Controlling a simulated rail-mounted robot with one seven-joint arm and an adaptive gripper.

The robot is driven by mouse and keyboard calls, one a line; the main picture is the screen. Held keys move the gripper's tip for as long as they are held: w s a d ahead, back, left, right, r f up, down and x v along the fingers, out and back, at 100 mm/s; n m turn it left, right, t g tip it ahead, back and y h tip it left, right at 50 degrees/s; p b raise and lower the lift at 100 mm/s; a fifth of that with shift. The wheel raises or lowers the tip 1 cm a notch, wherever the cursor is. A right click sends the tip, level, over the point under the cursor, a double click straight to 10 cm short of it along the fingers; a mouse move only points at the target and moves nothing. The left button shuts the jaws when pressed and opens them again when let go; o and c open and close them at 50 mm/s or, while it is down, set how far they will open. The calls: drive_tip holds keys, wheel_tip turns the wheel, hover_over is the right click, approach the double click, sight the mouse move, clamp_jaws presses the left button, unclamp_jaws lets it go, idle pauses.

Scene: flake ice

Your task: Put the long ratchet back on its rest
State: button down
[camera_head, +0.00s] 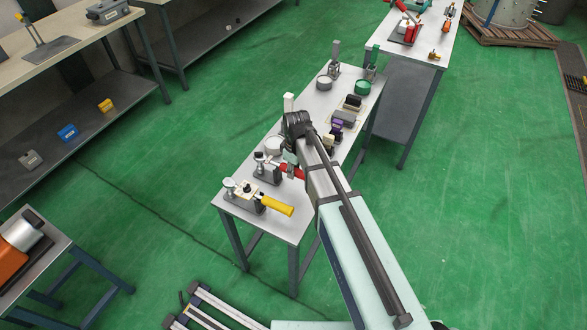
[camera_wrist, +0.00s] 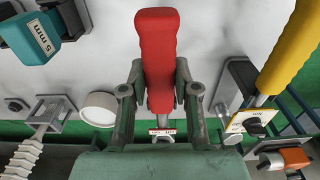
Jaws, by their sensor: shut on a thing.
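A red-handled tool, which I take to be the long ratchet, shows its thick red grip (camera_wrist: 157,50) in the wrist view. My gripper (camera_wrist: 158,88) is shut on it, one finger on each side. In the head view a bit of the red handle (camera_head: 292,171) shows beside my gripper (camera_head: 290,158), over the near half of the narrow table. A grey stand with a round dial (camera_head: 266,171) is just left of it. The tool's far end is mostly hidden, so I cannot tell whether it touches the stand. A small white label (camera_wrist: 163,131) shows beyond the handle.
A yellow-handled tool (camera_head: 277,205) lies on a similar stand nearer the table's (camera_head: 291,227) front; its handle (camera_wrist: 290,45) also shows at right in the wrist view. Small blocks (camera_head: 343,117) and upright posts crowd the table's far half.

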drive_tip(key=shift+f+b, duration=0.3)
drive_tip(key=shift+f, duration=0.3)
drive_tip(key=c, duration=0.8)
unclamp_jaws()
drive_tip(key=shift+r, duration=0.15)
drive_tip(key=shift+r+p, duration=2.05)
drive_tip(key=shift+r, duration=1.3)
drive_tip(key=shift+r, duration=0.1)
drive_tip(key=r, duration=1.2)
drive_tip(key=shift+s+d, duration=0.1)
drive_tip(key=shift+d, duration=0.15)
drive_tip(key=shift+f, duration=0.1)
